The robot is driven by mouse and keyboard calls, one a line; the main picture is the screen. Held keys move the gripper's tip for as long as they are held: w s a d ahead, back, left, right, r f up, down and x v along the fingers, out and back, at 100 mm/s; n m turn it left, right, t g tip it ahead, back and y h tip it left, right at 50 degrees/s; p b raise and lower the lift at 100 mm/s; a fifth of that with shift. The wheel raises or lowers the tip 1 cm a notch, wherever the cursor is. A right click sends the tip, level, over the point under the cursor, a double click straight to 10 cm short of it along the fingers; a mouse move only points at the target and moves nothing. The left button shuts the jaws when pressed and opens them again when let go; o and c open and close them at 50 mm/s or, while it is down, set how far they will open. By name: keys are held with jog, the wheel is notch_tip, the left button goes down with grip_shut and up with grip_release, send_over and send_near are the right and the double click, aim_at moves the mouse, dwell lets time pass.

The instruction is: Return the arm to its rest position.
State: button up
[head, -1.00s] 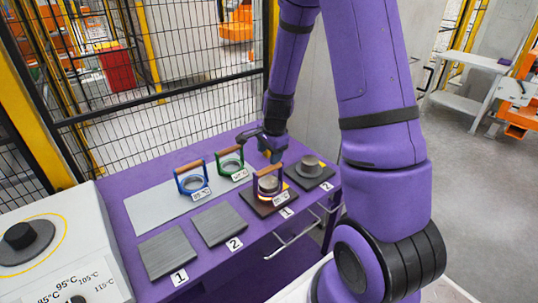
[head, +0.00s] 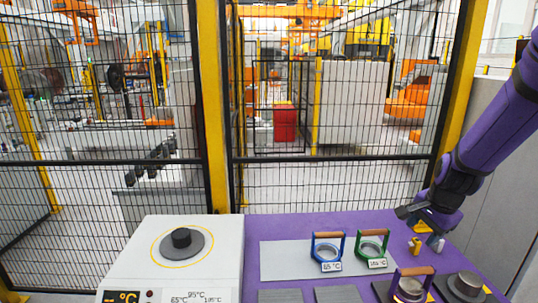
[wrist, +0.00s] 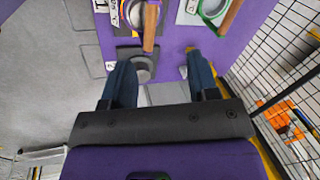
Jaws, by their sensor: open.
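My gripper (head: 426,243) is at the right in the head view, fingers down above the right part of the purple bench (head: 262,228). In the wrist view my gripper (wrist: 160,75) has its two dark blue fingers wide apart with nothing held between them. A dark round part (head: 466,284) on a square pad shows beyond the fingers in the wrist view (wrist: 143,68). A green ring (head: 371,247) and a blue ring (head: 327,251) stand upright farther left on the bench's grey plate (head: 281,262).
Black mesh fencing (head: 340,185) with yellow posts (head: 216,110) closes off the back. A grey wall (head: 500,180) is close to my arm at the right. Open floor shows in the wrist view (wrist: 45,80).

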jog(key=s+a+r+n+t, duration=0.1)
jog(key=s+a+r+n, duration=0.3)
jog(key=r, duration=0.3)
jog(key=s+a+r+n, duration=0.2)
jog(key=s+r+n, duration=0.1)
jog(key=s+r, duration=0.25)
jog(key=s+a+r+n, duration=0.1)
jog(key=s+r+n, duration=0.2)
jog(key=s, duration=0.3)
jog(key=s+a+r+n+t, duration=0.1)
jog(key=s+r+n, duration=0.2)
jog(key=s, duration=0.4)
jog(key=shift+s+r+n, duration=0.15)
jog(key=shift+r+n, duration=0.25)
jog(key=shift+r, duration=0.4)
jog(key=shift+a, duration=0.1)
